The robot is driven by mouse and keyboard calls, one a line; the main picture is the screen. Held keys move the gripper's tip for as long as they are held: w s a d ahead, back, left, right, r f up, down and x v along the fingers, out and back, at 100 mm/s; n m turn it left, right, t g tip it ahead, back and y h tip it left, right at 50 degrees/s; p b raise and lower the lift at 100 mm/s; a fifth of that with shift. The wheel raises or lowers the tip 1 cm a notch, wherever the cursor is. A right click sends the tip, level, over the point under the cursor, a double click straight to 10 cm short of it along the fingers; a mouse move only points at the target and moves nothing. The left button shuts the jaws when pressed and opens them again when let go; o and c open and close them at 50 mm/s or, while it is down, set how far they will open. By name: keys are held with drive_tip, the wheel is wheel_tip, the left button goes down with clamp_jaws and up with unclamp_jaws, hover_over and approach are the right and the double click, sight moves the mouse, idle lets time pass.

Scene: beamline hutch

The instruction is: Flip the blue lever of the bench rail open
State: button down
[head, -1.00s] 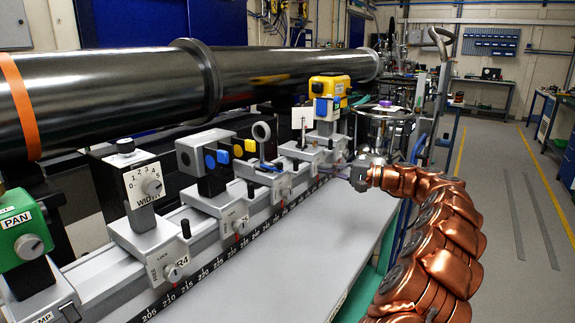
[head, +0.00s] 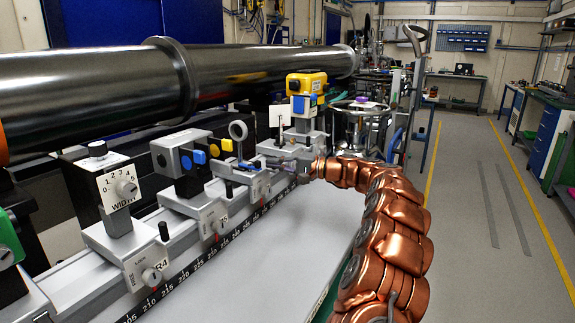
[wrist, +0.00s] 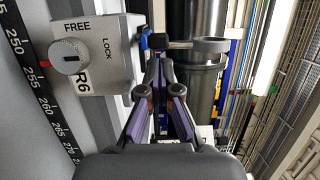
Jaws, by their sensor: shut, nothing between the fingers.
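The blue lever (head: 246,167) is a small, thin bar on the rail carriage below the ring-shaped mount (head: 238,131). In the wrist view its blue part (wrist: 145,39) shows just beyond the fingertips, beside the R6 carriage (wrist: 110,60). My gripper (head: 284,165) reaches in from the right, low over the bench rail. In the wrist view my gripper (wrist: 161,66) is shut and empty, its fingertips close together. The tips look close to the lever, but I cannot tell whether they touch it. Part of the lever is hidden behind the carriage and fingers.
Carriages with a grey box with blue and yellow knobs (head: 182,155) and a WIDTH dial (head: 119,188) stand along the rail to the left. A yellow-topped unit (head: 306,84) stands behind my gripper. A large dark pipe (head: 80,95) runs behind. The pale bench top (head: 265,255) is clear.

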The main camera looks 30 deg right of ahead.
drive_tip(key=shift+x, duration=0.8)
